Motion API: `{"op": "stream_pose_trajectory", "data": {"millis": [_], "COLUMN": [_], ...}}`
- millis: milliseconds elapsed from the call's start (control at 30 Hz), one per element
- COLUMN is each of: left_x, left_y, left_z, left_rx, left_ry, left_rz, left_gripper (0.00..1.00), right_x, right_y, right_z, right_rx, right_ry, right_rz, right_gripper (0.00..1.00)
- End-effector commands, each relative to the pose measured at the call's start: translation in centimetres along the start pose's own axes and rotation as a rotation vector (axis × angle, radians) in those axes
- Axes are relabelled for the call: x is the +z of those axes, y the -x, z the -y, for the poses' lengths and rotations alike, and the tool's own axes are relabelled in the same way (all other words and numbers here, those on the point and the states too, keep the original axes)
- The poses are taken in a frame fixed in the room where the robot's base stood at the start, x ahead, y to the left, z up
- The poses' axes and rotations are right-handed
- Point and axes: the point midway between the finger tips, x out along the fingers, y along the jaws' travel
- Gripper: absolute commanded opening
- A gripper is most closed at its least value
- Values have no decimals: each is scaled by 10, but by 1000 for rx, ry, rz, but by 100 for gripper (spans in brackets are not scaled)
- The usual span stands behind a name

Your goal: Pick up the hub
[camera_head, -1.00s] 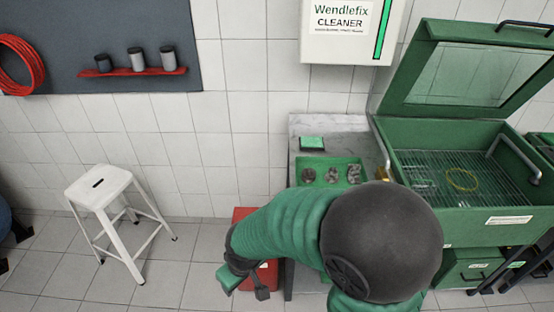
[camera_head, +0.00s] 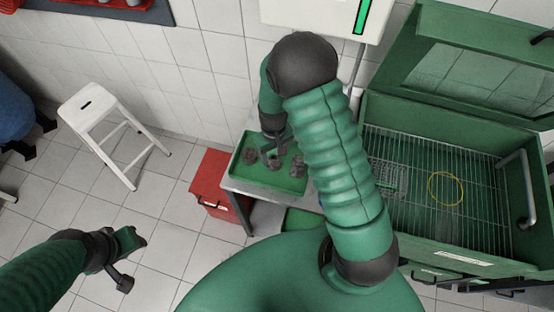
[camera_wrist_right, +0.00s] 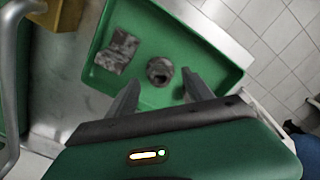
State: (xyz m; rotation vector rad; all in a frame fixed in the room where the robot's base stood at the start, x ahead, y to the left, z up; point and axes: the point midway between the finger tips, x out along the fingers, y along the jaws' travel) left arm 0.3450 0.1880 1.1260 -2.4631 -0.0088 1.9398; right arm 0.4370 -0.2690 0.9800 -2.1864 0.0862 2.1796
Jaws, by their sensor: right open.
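A green tray (camera_head: 242,178) holds several grey metal parts. In the right wrist view, a round part with a dark hole (camera_wrist_right: 160,70), which may be the hub, lies in the tray (camera_wrist_right: 215,50), just beyond and between my right fingertips. A rectangular metal part (camera_wrist_right: 118,50) lies to its left. My right gripper (camera_wrist_right: 160,88) is open and empty above the tray; in the head view it (camera_head: 272,152) covers part of the middle piece. My left gripper (camera_head: 130,260) is open and empty over the floor at lower left.
A green washing cabinet (camera_head: 440,259) with a raised lid stands at right, with a yellow ring (camera_head: 445,188) on its wire rack. A red box (camera_head: 212,182) is beside the table. A white stool (camera_head: 90,105) stands on the floor at left.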

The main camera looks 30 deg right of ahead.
Motion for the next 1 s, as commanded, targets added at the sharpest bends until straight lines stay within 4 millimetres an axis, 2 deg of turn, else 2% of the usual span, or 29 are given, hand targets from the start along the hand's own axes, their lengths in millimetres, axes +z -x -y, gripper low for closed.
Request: {"op": "stream_pose_trajectory", "data": {"millis": [233,333,600,1000], "left_x": [-4,-5,-4,-4], "left_y": [18,19,18,17], "left_z": [0,0,0,0], "left_rx": [0,0,0,0], "left_ry": [0,0,-1,0], "left_rz": [0,0,0,0], "left_gripper": [36,36,36,36], "right_x": [0,1,-4,-3], "right_y": [-32,-49,-57,-58], "right_z": [-11,-12,-11,-11], "right_rx": [-10,-12,-11,-11], "right_ry": [-4,-4,-2,-2], "right_rz": [2,-2,-2,0], "right_gripper": [60,60,59,7]}}
